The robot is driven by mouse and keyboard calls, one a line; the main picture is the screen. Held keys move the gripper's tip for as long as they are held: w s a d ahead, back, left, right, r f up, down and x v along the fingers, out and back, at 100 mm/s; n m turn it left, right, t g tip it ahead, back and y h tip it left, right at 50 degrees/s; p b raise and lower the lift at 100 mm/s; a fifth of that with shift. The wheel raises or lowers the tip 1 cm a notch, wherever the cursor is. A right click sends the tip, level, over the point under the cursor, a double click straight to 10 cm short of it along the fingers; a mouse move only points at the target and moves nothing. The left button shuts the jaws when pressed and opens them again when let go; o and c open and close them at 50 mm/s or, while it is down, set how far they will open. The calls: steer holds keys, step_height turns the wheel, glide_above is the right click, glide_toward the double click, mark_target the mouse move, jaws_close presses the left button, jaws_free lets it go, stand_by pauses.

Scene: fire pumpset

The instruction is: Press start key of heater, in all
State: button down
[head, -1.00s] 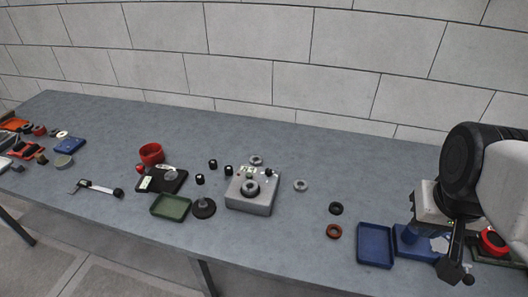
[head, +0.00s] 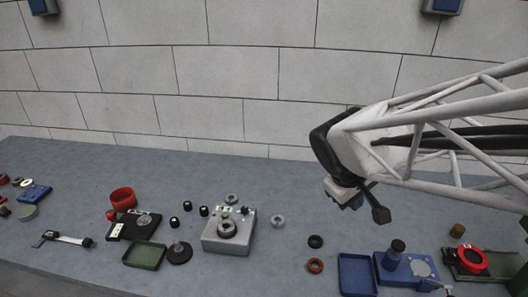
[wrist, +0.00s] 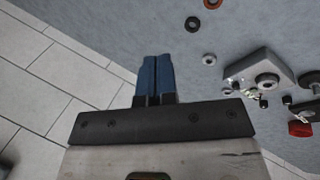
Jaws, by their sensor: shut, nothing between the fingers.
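The heater looks to be the grey box (head: 220,243) with a dark ring on top, left of the middle of the table in the head view. Small green and dark parts show along its back edge; I cannot tell which is the start key. In the wrist view the heater (wrist: 246,70) is at the right, beyond and right of my fingertips. My gripper (head: 352,202) is above the table, to the right of the heater and well apart from it. Its blue fingers (wrist: 156,64) are together and empty in the wrist view.
A grey ring (head: 278,221), a black ring (head: 315,241) and a red-brown ring (head: 316,265) lie right of the heater. Black knobs and a dark stand (head: 179,253) are left of it. A blue tray (head: 357,274) is at the front right. The block wall (head: 180,70) stands behind.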

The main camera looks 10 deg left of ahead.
steer(key=w+a+f+n+t, duration=0.1)
steer(key=w+a+f+n, duration=0.15)
steer(key=w+a, duration=0.3)
steer(key=n+t, duration=0.5)
steer(key=n, duration=0.8)
glide_above(226, 216)
step_height(226, 216, down, 10)
steer(key=shift+w+f+m, duration=0.1)
steer(key=shift+m, duration=0.15)
steer(key=shift+f, duration=4.25)
